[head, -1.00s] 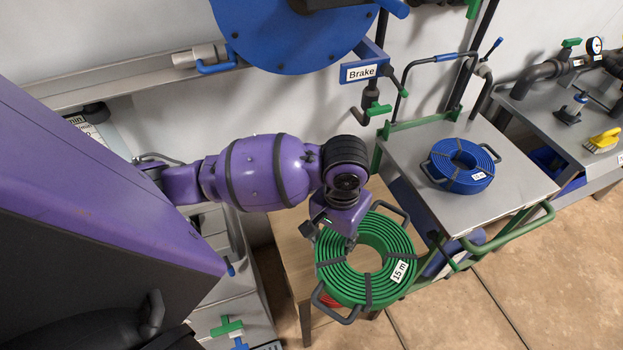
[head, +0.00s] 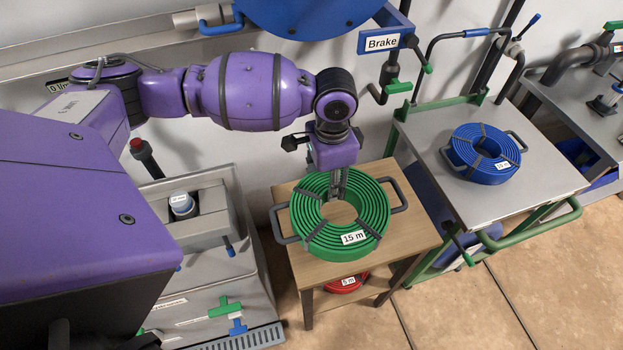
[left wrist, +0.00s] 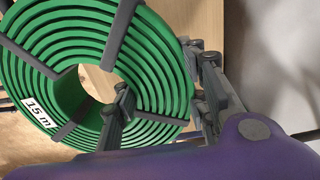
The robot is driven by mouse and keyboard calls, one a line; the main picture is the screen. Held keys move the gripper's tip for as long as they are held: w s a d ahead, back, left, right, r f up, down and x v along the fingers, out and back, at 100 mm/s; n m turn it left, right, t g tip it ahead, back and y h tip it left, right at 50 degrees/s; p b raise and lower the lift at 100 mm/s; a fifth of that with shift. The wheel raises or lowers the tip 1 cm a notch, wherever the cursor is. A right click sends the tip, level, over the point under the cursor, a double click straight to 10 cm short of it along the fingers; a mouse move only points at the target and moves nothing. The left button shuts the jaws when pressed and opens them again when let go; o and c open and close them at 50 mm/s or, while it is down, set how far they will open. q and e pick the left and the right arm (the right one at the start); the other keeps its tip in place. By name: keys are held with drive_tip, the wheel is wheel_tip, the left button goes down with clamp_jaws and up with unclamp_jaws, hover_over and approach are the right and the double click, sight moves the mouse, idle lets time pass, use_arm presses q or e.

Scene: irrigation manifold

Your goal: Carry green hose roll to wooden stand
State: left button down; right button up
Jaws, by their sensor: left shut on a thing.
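The green hose roll (head: 340,240) has dark straps, two grey side handles and a "15 m" label. It lies flat, over the top of the wooden stand (head: 310,270); I cannot tell whether it touches the top. My left gripper (head: 338,188) is shut on the far side of the roll's ring from above. In the left wrist view, one finger is inside the central hole and the other outside the green hose roll (left wrist: 165,75). The wooden stand's top (left wrist: 97,82) shows through the hole. My right gripper is not in view.
A red "5 m" roll (head: 346,284) lies on the stand's lower shelf. A green-framed metal cart (head: 530,185) with a blue hose roll (head: 484,153) stands close on the right. A grey cabinet (head: 215,280) with green and blue handles stands on the left.

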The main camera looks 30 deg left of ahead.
use_arm(q)
drive_tip(key=w+d+f, duration=0.2)
drive_tip(key=w+f, duration=0.1)
drive_tip(key=w+d+f+b, duration=0.1)
drive_tip(key=w+f, duration=0.1)
drive_tip(key=shift+w+d+f, duration=0.1)
drive_tip(key=shift+w+f, duration=0.15)
drive_tip(key=shift+w+d+f, duration=0.2)
drive_tip(key=shift+w+f, duration=0.2)
drive_tip(key=shift+f, duration=0.05)
wheel_tip(320, 180, down, 3)
drive_tip(key=shift+f, duration=0.15)
drive_tip(key=c, duration=1.5)
unclamp_jaws()
drive_tip(key=o, duration=0.3)
drive_tip(key=shift+o, duration=0.8)
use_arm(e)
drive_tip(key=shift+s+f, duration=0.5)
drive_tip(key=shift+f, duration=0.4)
